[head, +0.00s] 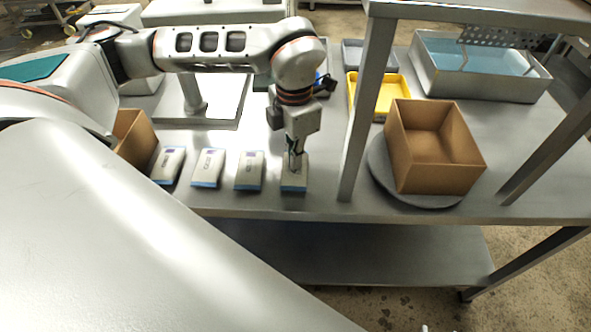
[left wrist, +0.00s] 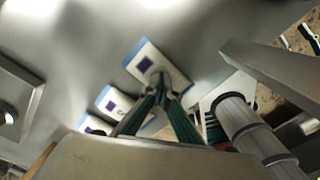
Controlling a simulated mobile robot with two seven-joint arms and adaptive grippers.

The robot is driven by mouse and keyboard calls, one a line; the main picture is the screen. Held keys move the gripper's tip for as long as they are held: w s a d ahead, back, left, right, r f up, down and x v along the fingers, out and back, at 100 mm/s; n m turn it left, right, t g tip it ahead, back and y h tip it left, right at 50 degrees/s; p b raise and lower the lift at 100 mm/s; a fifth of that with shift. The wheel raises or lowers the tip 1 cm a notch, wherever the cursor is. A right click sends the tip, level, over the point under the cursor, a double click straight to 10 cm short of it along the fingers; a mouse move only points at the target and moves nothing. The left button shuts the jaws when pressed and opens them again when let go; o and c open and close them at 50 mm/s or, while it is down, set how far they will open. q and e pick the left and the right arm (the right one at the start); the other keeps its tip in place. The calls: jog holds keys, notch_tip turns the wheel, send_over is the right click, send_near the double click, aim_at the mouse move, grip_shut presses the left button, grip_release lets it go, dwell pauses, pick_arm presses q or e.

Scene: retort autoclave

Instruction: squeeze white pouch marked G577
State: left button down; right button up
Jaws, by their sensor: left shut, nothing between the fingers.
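Several white pouches with blue edges lie in a row on the steel table: a far-left pouch (head: 168,165), a second (head: 208,168), a third (head: 249,170) and a rightmost one (head: 294,184). The printed marks are too small to read, so I cannot tell which is G577. My left gripper (head: 295,160) points down over the rightmost pouch, its fingers shut with nothing between them. In the left wrist view the fingertips (left wrist: 159,85) overlap the nearest pouch (left wrist: 148,58), which carries a dark purple square; they are at or just above its surface. My right gripper is not in view.
A shelf post (head: 366,110) stands just right of the gripper. Beyond it an open cardboard box (head: 402,155) sits on a round grey plate (head: 382,180). A yellow tray (head: 404,82) and a grey bin (head: 480,87) stand behind. Another cardboard box (head: 135,140) is at left.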

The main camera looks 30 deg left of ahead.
pick_arm(q)
jog(key=shift+s+f, duration=0.2)
jog(key=shift+f, duration=0.15)
jog(key=shift+w+r+p, duration=0.15)
jog(key=shift+r+p, duration=0.5)
jog(key=shift+r, duration=0.25)
jog(key=shift+r+p, duration=1.1)
jog(key=shift+r, duration=0.6)
notch_tip(320, 180, up, 3)
jog(key=shift+r+p, duration=0.1)
jog(key=shift+p, duration=0.95)
